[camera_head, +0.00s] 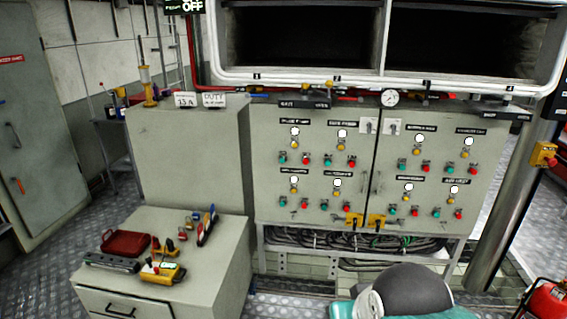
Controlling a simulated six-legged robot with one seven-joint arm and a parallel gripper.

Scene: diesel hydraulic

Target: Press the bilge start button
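A grey-green control panel (357,215) with two doors stands in the middle. It carries several groups, each with a dark label, a white round gauge or lamp, and green and red buttons. The upper-left label (294,121) seems to read "bilge pump", but the print is too small to be sure. Below it are a green button (282,159) and a red button (307,160). Whether the green one is the start button cannot be read. The buttons are unobstructed. My gripper is not in view.
A low cabinet (195,300) with tools and a red case (127,243) stands at front left, beside a taller cabinet (190,160). A dark rounded shape (405,288) rises at the bottom centre. A pipe (505,220) and red extinguisher (550,300) stand right.

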